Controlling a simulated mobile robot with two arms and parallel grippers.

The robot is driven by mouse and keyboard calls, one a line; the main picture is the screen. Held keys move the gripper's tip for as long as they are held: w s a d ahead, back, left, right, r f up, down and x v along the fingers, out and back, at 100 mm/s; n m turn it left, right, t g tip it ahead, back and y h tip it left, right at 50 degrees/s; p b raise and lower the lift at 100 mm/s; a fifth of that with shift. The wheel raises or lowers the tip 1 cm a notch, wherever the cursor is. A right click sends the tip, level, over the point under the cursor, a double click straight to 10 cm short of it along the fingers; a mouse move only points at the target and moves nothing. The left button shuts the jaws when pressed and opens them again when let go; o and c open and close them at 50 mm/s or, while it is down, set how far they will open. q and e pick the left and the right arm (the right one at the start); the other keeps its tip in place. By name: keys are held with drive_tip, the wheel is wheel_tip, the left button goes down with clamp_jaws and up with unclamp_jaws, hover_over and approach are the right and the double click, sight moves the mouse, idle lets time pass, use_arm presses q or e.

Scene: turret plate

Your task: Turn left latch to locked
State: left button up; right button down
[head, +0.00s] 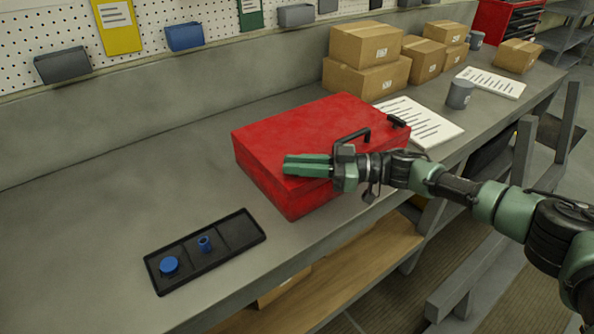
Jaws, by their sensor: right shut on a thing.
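A red case (300,120) lies closed on the grey workbench. A black handle (365,133) stands at its near edge. A small black latch (398,121) shows to the right of the handle. The left latch is hidden behind my right gripper (290,165). That gripper reaches in from the right, with its green fingers pointing left across the case's near top edge. It is shut at the place where the left latch sits; the latch's angle cannot be seen. My left gripper is not in view.
A black tray (236,232) with a blue round cap (169,264) and a small blue cup (204,243) lies left of the case. Cardboard boxes (365,75), papers (430,125) and a grey cup (460,94) stand behind and right. The bench's left part is clear.

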drive_tip(key=shift+n+g, duration=0.3)
drive_tip(key=shift+g, duration=0.1)
drive_tip(key=shift+r, duration=0.1)
drive_tip(key=c, duration=1.4)
unclamp_jaws()
drive_tip(key=shift+d+b, duration=1.35)
drive_tip(key=shift+d, duration=2.5)
